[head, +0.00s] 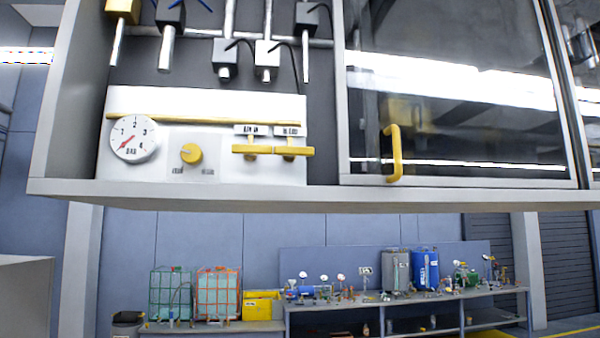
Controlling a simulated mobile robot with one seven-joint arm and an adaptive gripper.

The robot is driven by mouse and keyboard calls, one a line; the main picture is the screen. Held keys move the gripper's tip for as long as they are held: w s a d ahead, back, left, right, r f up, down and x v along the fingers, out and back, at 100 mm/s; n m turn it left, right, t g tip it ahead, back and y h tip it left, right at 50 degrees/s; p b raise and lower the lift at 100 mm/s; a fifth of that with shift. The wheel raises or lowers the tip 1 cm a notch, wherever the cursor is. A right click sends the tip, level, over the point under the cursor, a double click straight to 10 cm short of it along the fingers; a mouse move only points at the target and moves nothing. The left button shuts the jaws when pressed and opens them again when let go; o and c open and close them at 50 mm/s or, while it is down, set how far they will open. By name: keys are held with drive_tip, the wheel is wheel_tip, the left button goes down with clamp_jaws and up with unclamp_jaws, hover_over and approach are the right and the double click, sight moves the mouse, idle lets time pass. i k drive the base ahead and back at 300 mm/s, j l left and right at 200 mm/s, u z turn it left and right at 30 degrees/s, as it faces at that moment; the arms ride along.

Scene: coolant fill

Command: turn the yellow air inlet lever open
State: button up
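Two yellow levers sit side by side on the white panel (215,105) inside the overhead cabinet. The left lever (250,149) is under a label (253,130) that seems to read "AIR IN". The right lever (295,151) is under a second label (290,130) too small to read surely. Both handles lie about horizontal, end to end, crosswise to their short yellow stems. My gripper is not in view, and nothing of my arm shows near the levers.
Left of the levers are a round gauge (134,138), its red needle at lower left, and a yellow knob (190,153). Pipes and valves hang above. A glass door (455,110) with a yellow handle (394,153) is at right. The cabinet's bottom ledge (300,197) juts below the panel.

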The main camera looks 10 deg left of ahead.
sight(250, 149)
drive_tip(key=u, duration=1.1)
